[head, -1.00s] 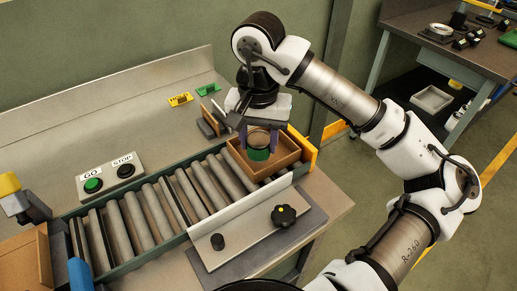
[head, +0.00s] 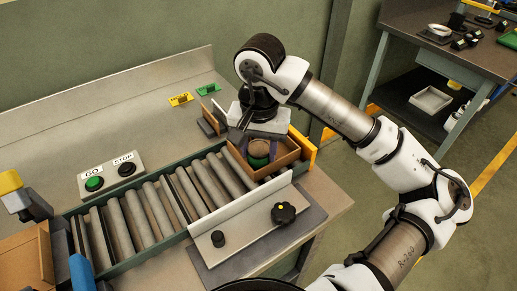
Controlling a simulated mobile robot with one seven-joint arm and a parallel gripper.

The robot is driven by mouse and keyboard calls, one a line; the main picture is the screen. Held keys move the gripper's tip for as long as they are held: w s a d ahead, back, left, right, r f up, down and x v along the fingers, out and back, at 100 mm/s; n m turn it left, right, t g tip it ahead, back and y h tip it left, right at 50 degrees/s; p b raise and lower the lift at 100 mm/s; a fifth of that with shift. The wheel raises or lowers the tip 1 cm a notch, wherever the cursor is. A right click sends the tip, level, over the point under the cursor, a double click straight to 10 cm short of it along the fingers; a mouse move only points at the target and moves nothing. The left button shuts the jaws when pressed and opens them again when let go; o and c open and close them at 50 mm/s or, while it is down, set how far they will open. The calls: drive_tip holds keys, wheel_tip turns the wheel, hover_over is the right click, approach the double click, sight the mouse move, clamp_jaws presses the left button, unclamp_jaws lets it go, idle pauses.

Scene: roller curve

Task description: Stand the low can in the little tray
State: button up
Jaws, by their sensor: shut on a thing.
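The low can (head: 258,151), green with a pale top, is inside the little brown tray (head: 284,160) at the right end of the roller conveyor. My gripper (head: 258,146) points down into the tray and is shut on the can. The can looks upright. Its base is partly hidden by the tray's near wall, so I cannot tell whether it touches the tray floor.
The rollers (head: 150,205) left of the tray are clear. A white guide rail (head: 240,210) with a black knob (head: 283,213) runs in front. A GO and STOP button box (head: 110,177) stands at left.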

sight(258, 147)
drive_tip(key=shift+s+a+f+b, duration=0.1)
drive_tip(key=shift+s+f+b, duration=0.15)
drive_tip(key=shift+f, duration=0.35)
drive_tip(key=shift+s+f+b, duration=0.15)
drive_tip(key=shift+f+b, duration=0.1)
drive_tip(key=shift+f, duration=0.35)
drive_tip(key=o, duration=0.8)
drive_tip(key=shift+o, duration=0.2)
drive_tip(key=r+p, duration=0.1)
drive_tip(key=p, duration=0.1)
drive_tip(key=shift+r+p, duration=0.3)
wheel_tip(258, 147, up, 12)
drive_tip(key=w+b, duration=0.1)
